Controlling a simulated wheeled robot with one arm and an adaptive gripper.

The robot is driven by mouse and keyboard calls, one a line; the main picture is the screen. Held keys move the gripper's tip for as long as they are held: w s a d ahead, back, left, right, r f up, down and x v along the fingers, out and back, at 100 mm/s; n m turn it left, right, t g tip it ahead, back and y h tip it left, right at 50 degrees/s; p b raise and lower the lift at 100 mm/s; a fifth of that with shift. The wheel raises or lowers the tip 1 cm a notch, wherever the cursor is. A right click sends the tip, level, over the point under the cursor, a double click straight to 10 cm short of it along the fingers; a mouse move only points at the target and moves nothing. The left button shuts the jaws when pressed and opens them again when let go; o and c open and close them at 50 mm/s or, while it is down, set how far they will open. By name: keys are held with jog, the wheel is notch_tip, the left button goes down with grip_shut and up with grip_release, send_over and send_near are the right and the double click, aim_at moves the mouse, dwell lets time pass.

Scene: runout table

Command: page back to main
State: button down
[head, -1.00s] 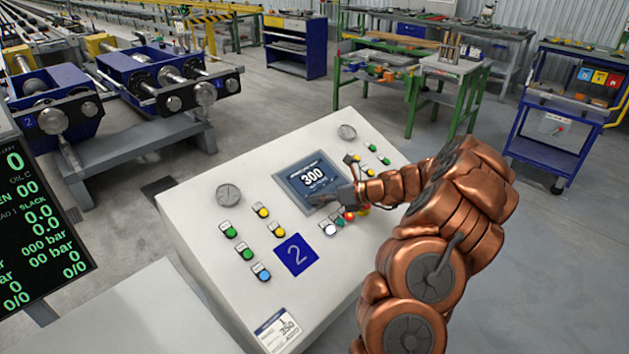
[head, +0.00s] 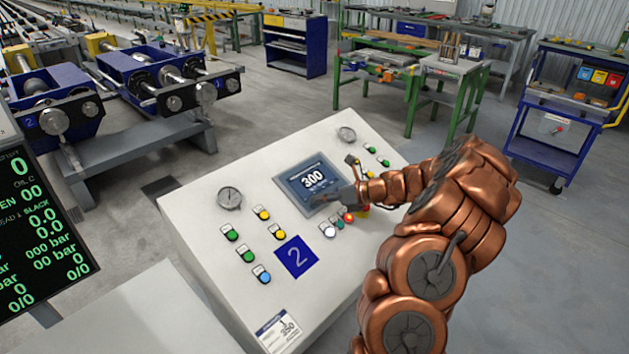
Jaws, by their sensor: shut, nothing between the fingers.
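The touch screen (head: 308,179) is set in the sloping grey control panel (head: 215,299) and shows the large number 300. Smaller text on it is too small to read. My gripper (head: 318,202) is shut and empty, over the screen's lower right part. It hides that corner of the screen, and I cannot tell whether the fingertips touch the glass.
A red button (head: 348,218) and others lie close below my gripper. Two gauges (head: 229,198) stand on the panel. A dark readout display (head: 40,225) is at the left edge.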

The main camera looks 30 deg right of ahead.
jog(key=shift+r, duration=0.1)
jog(key=shift+s+d+r+p, duration=0.1)
jog(key=shift+s+r+p, duration=0.4)
jog(key=shift+r, duration=0.35)
jog(key=shift+s+d+r+p, duration=0.1)
jog(key=shift+s+r+p, duration=0.2)
jog(key=shift+r+p, duration=0.45)
jog(key=shift+s+d+r+p, duration=0.1)
jog(key=shift+s+r+p, duration=0.3)
jog(key=shift+r, duration=0.6)
dwell(0.6)
